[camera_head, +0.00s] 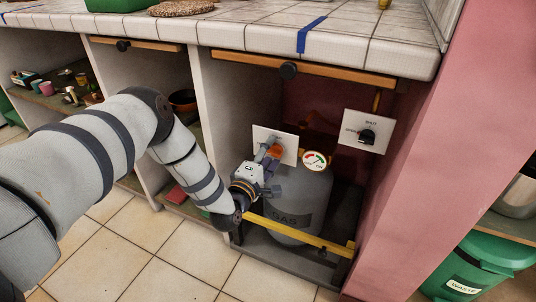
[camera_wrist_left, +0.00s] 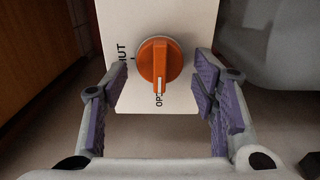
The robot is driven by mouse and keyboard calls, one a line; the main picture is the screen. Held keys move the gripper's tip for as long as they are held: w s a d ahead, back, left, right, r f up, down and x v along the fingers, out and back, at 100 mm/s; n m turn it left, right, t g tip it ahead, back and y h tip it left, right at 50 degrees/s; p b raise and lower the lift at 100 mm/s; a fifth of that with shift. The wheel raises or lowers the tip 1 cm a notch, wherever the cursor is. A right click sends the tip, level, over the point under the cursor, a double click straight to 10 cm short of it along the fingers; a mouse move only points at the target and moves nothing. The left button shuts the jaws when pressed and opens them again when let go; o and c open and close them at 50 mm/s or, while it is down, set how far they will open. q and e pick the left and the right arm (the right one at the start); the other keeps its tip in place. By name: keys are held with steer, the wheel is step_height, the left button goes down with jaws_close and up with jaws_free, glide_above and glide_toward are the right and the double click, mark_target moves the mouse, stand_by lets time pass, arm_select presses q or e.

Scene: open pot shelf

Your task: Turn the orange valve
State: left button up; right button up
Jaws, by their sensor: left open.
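The orange valve (camera_wrist_left: 158,62) is a round knob with a raised grip bar and a white pointer line, mounted on a white plate (camera_wrist_left: 117,18). In the left wrist view the white line points at the partly visible "OPEN" label, and "SHUT" is partly visible to the left. My left gripper (camera_wrist_left: 155,95) is open, its purple-padded fingers on either side of the knob and apart from it. In the head view the left gripper (camera_head: 270,160) is in front of the plate and partly hides the valve (camera_head: 273,151). My right gripper is not in view.
A grey gas cylinder (camera_head: 300,195) with a gauge (camera_head: 314,160) stands beside the gripper, behind a yellow bar (camera_head: 300,233). A second white plate with a black knob (camera_head: 367,136) is on the right. The tiled counter (camera_head: 245,33) overhangs the compartment.

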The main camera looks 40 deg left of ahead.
arm_select(q)
steer(key=v, duration=1.2)
